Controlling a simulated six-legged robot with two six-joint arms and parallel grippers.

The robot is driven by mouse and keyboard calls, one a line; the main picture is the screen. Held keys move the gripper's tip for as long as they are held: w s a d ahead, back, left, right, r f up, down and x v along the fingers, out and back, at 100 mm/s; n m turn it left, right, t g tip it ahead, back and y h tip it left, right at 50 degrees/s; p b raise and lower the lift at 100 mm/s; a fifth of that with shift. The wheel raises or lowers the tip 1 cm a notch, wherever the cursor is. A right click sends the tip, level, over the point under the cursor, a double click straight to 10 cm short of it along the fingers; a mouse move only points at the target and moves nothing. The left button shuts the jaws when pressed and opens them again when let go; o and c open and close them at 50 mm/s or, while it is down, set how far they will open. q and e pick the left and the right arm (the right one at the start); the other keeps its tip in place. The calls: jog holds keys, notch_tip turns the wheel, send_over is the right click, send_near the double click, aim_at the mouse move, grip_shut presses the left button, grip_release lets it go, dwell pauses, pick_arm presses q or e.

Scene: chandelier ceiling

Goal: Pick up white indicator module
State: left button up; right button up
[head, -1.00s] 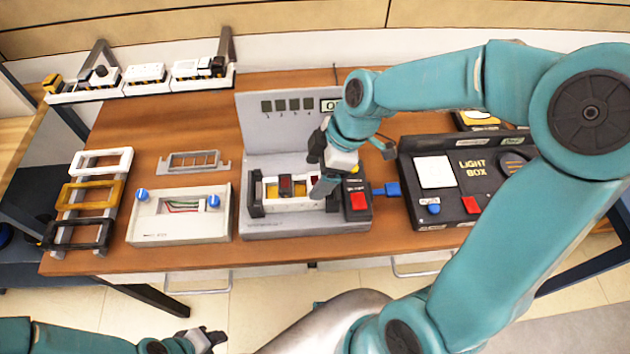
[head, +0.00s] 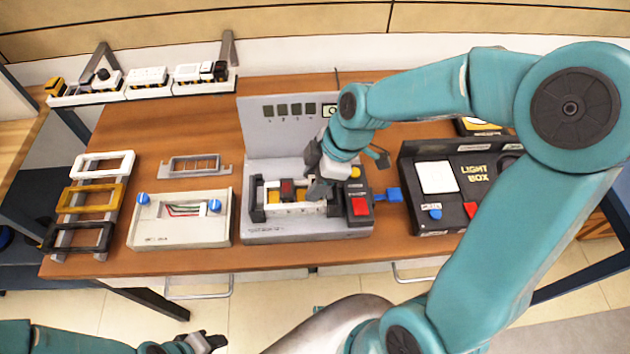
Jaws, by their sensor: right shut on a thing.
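A white indicator module (head: 285,210) with yellow and dark red parts sits in the cradle of the grey test station (head: 270,232). My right gripper (head: 317,190) reaches down at the right end of the module. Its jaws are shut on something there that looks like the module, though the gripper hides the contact. The module still appears to be in the cradle. My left gripper (head: 207,341) is low at the bottom edge, away from the table, and its jaws are too small to judge.
A wiring box with blue knobs (head: 180,228) and a rack of white, yellow and black frames (head: 90,205) lie left. A light box (head: 425,215) stands right. A rail with white modules (head: 145,85) is at the back left.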

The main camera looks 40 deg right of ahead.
notch_tip(320, 180, up, 20)
jog(key=p, duration=0.1)
jog(key=shift+f, duration=0.15)
dwell(0.8)
